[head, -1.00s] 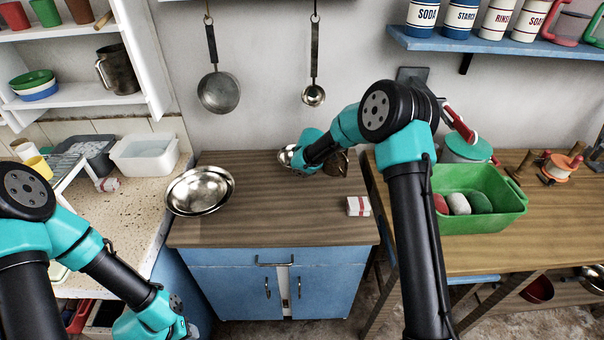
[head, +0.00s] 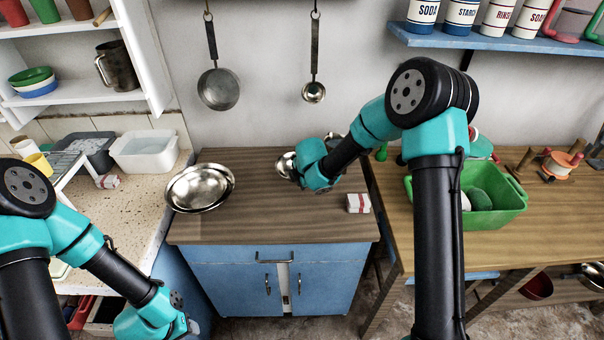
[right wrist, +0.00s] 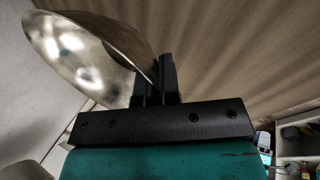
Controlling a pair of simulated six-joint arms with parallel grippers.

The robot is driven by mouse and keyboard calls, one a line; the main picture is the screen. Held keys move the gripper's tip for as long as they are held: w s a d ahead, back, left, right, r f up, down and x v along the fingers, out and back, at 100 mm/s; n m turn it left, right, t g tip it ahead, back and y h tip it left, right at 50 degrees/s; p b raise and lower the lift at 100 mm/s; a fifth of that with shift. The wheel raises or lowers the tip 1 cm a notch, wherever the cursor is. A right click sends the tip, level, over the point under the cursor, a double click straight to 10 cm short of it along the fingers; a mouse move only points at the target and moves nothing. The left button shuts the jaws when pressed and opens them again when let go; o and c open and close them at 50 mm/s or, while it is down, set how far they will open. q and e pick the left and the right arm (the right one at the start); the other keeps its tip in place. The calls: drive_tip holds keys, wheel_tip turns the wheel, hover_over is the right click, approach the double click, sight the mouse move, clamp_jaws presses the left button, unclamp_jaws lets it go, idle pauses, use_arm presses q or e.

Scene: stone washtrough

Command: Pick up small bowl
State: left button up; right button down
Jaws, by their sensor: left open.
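The small bowl (head: 286,165) is shiny metal and shows at the back middle of the wooden counter, partly hidden by my right gripper (head: 303,172). In the right wrist view the small bowl (right wrist: 85,50) is tilted, with its rim between the close-set black fingers of my right gripper (right wrist: 158,82), which looks shut on it. Whether the bowl is clear of the counter is hard to tell. My left gripper (head: 190,327) is open and empty at the bottom left, low in front of the speckled counter and away from the bowl.
Larger metal bowls (head: 200,188), apparently nested, stand on the left of the wooden counter (head: 270,220). A red-and-white packet (head: 358,203) lies at its right. A dark metal vessel (head: 333,138) is mostly hidden behind my right arm. A green tub (head: 500,205) stands on the right table.

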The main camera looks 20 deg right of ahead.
drive_tip(key=s, duration=0.2)
drive_tip(key=s+a, duration=0.1)
drive_tip(key=s, duration=0.1)
drive_tip(key=s+a, duration=0.1)
drive_tip(key=s, duration=0.2)
drive_tip(key=shift+r, duration=0.3)
drive_tip(key=shift+w, duration=0.1)
drive_tip(key=shift+w+d+r+m+h, duration=0.1)
drive_tip(key=shift+w+r+m+h, duration=0.25)
drive_tip(key=shift+m, duration=0.35)
wheel_tip(320, 180, up, 7)
drive_tip(key=s+d+m+g+h, duration=0.1)
drive_tip(key=m+g+h, duration=0.2)
drive_tip(key=m, duration=1.1)
drive_tip(key=shift+s+d+m+h, duration=0.25)
drive_tip(key=shift+d+m+h, duration=0.05)
drive_tip(key=shift+h, duration=0.45)
drive_tip(key=shift+f, duration=0.1)
